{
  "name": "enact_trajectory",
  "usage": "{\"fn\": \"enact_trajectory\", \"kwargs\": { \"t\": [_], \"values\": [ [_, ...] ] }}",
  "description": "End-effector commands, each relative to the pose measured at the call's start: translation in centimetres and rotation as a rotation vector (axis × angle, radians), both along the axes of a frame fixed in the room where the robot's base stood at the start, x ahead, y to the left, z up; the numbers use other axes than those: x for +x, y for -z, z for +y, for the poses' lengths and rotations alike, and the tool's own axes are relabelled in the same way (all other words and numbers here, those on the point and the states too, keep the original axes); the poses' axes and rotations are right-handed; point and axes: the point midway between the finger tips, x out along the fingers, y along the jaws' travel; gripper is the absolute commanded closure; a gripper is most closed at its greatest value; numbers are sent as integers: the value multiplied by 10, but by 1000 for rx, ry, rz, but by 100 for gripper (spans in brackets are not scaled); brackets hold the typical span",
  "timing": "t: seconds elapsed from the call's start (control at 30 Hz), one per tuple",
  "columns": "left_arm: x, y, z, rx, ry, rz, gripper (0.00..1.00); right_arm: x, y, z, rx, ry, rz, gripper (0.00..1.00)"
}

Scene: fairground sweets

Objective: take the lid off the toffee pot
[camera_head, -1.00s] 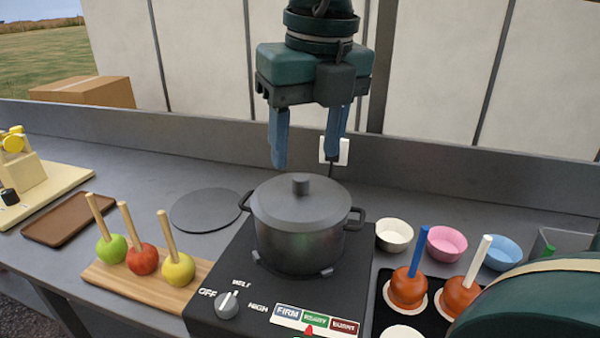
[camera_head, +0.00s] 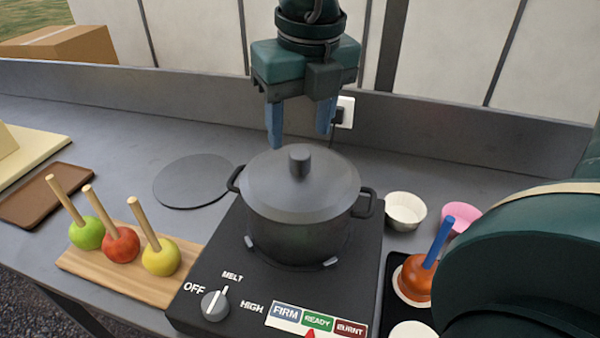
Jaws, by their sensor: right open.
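The dark grey toffee pot (camera_head: 290,243) stands on the black hob (camera_head: 240,270). Its lid (camera_head: 265,190) is on, with a short round knob (camera_head: 299,160) in the middle. My right gripper (camera_head: 299,140) points down above the far side of the lid, its two blue fingers apart with nothing between them. In the picture the fingertips come close to the knob, but I cannot tell how far behind or above it they are. My left gripper does not show.
A flat dark round mat (camera_head: 192,181) lies left of the pot on free counter. Three apples on sticks rest on a wooden board (camera_head: 140,283). Right are a white bowl (camera_head: 405,211), a pink bowl (camera_head: 462,215) and a coated apple (camera_head: 416,278). My dark green arm covers the right side.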

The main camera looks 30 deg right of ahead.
Motion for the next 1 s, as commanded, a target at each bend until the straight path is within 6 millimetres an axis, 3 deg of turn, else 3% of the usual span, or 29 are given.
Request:
{"fn": "enact_trajectory", "kwargs": {
  "t": [0.17, 0.5, 0.77, 1.0],
  "values": [
    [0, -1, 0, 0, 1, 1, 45, 2, 12, -1, 1, -1, 1, 46],
    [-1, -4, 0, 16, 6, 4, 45, 11, 55, -8, 1, 1, 2, 46],
    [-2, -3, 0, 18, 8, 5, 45, 12, 59, -8, 1, 1, -2, 46],
    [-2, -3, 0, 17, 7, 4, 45, 12, 59, -8, 1, 1, -2, 64]
  ]
}}
